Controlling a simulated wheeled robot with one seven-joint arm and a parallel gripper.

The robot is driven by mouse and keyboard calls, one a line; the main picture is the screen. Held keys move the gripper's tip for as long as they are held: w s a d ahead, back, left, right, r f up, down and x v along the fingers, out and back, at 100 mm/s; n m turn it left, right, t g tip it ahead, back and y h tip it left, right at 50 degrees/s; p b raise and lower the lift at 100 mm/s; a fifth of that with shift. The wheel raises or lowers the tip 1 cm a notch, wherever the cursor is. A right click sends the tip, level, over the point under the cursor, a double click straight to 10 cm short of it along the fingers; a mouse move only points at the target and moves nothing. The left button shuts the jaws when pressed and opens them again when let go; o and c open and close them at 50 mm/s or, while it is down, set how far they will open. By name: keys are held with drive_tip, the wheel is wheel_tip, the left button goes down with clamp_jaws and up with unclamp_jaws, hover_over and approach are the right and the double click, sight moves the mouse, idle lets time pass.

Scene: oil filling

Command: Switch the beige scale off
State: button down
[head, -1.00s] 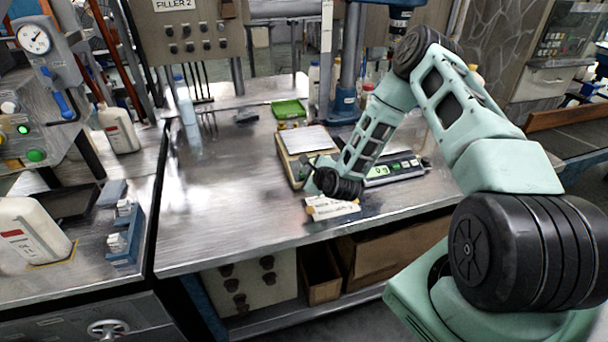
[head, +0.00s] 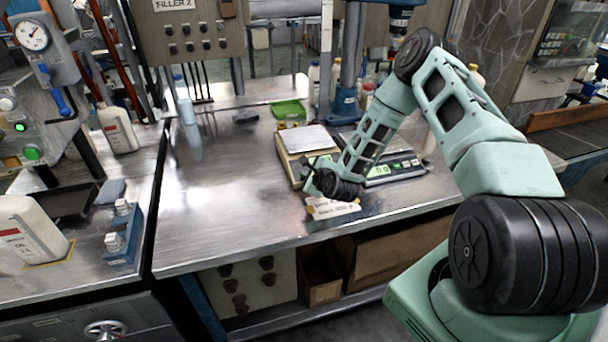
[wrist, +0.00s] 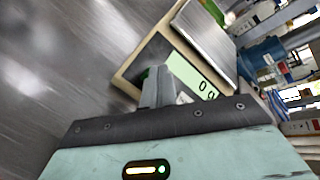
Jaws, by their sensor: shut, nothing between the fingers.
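The beige scale (head: 287,163) stands on the metal table with its steel pan (head: 307,139) empty. In the wrist view its beige case (wrist: 127,78) borders a dark front panel. The lit green display (wrist: 192,76) reads "0 g". My gripper (wrist: 157,84) is shut and empty, with its fingertips over the dark panel beside the display. A small green spot shows at the edge of the fingers, mostly hidden by them. I cannot tell whether the tips touch the panel. In the head view my gripper (head: 311,172) is at the scale's front, partly hidden by my wrist.
A second scale (head: 395,168) with a lit display stands just right, behind my forearm. A label card (head: 333,208) lies at the table's front edge. A green tray (head: 289,109) and a blue-based column (head: 345,105) stand behind. The table's left part is clear.

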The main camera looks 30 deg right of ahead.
idle(0.3)
drive_tip(key=shift+s+a+r+p, duration=0.1)
drive_tip(key=shift+s+r+p, duration=0.15)
drive_tip(key=shift+r+p, duration=0.25)
drive_tip(key=shift+r, duration=0.15)
drive_tip(key=r+p, duration=0.1)
drive_tip(key=s+r+p, duration=0.1)
drive_tip(key=r, duration=0.1)
drive_tip(key=s+r+p, duration=0.1)
drive_tip(key=r+p, duration=0.1)
drive_tip(key=shift+a+r, duration=0.25)
idle(0.5)
